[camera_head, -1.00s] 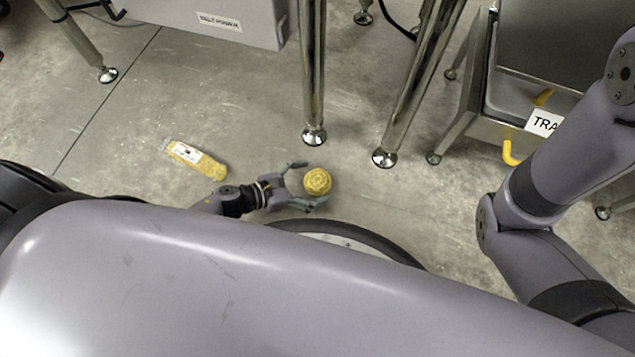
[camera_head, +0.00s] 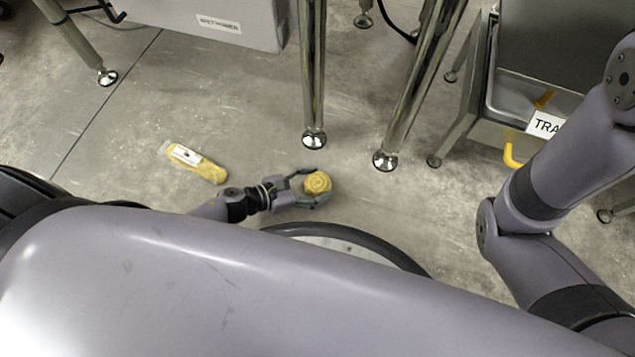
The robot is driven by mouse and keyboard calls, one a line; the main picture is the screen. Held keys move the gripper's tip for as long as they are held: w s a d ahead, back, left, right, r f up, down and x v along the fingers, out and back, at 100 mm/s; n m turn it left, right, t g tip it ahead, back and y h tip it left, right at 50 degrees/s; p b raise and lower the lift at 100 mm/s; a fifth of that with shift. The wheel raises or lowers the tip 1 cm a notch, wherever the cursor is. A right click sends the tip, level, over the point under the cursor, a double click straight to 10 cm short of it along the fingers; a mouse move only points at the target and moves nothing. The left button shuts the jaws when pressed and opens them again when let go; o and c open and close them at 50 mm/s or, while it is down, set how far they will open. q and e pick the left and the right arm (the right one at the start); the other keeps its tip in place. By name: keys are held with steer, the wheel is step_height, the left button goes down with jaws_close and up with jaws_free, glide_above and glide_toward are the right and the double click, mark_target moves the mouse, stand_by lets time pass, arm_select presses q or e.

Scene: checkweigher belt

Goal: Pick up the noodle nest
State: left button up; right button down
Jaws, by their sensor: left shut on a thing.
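The noodle nest (camera_head: 318,183) is a round yellow coil near the floor, at the middle of the head view. My left gripper (camera_head: 314,186) comes in from the left with one finger on the nest's far side and one on its near side. It is shut on the nest. I cannot tell whether the nest is still touching the floor. My right arm shows at the right, but its gripper is out of view.
A yellow packet with a white label (camera_head: 196,163) lies on the floor left of my left gripper. Steel legs (camera_head: 313,75) with round feet stand just beyond the nest. A steel frame (camera_head: 468,110) with a labelled bin stands at the right. Open floor (camera_head: 420,215) lies right of the nest.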

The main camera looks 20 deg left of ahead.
arm_select(q)
steer(key=shift+c, duration=1.4)
